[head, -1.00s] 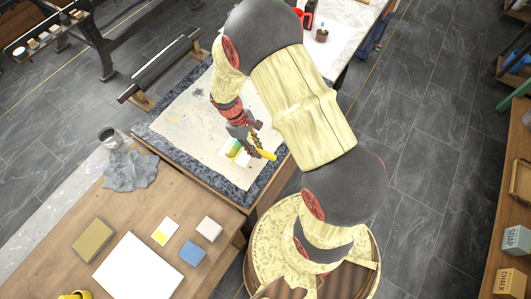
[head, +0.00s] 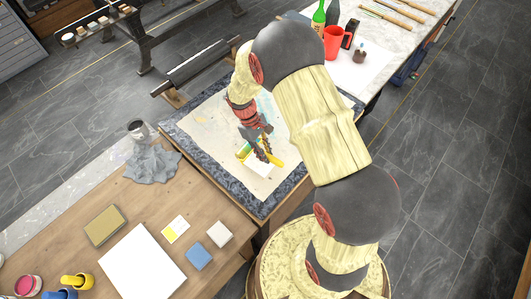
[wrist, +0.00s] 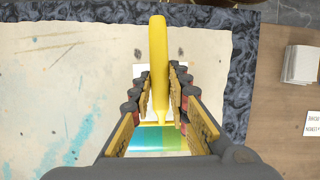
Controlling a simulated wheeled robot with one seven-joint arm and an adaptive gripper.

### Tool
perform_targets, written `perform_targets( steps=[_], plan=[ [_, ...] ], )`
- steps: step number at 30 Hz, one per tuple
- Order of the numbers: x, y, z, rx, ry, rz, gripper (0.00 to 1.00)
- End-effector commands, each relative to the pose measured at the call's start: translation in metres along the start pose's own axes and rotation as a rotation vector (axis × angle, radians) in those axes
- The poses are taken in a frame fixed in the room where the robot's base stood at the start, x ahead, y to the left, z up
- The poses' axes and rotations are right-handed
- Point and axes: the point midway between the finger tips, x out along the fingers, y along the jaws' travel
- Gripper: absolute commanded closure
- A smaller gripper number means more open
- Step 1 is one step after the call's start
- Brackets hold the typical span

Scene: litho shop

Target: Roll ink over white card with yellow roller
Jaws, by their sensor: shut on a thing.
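My gripper (head: 262,150) is shut on the yellow handle of the roller (head: 276,160), over the stained cream sheet. In the wrist view the yellow handle (wrist: 158,65) runs between the two fingers (wrist: 157,88). The white card (head: 258,171) lies on the sheet beneath and beside the gripper; parts of it show on both sides of the handle in the wrist view (wrist: 143,71). Green, blue and yellow colour shows below the gripper (wrist: 150,138); I cannot tell whether it is on the roller or the card. The roller's contact with the card is hidden.
The cream sheet (head: 207,122) lies on a dark marbled surface (head: 186,148). A wooden bench (head: 75,235) at lower left holds a can (head: 138,130), grey cloth (head: 153,163), a large white slab (head: 142,264) and small blocks. A red mug (head: 333,42) and bottles stand at the back.

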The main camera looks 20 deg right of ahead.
Motion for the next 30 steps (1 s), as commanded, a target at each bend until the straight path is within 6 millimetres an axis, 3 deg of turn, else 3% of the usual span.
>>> perform_targets(
  steps=[30],
  plan=[
    [0.013,0.000,-0.001,0.001,-0.001,0.000,1.00]
  ],
)
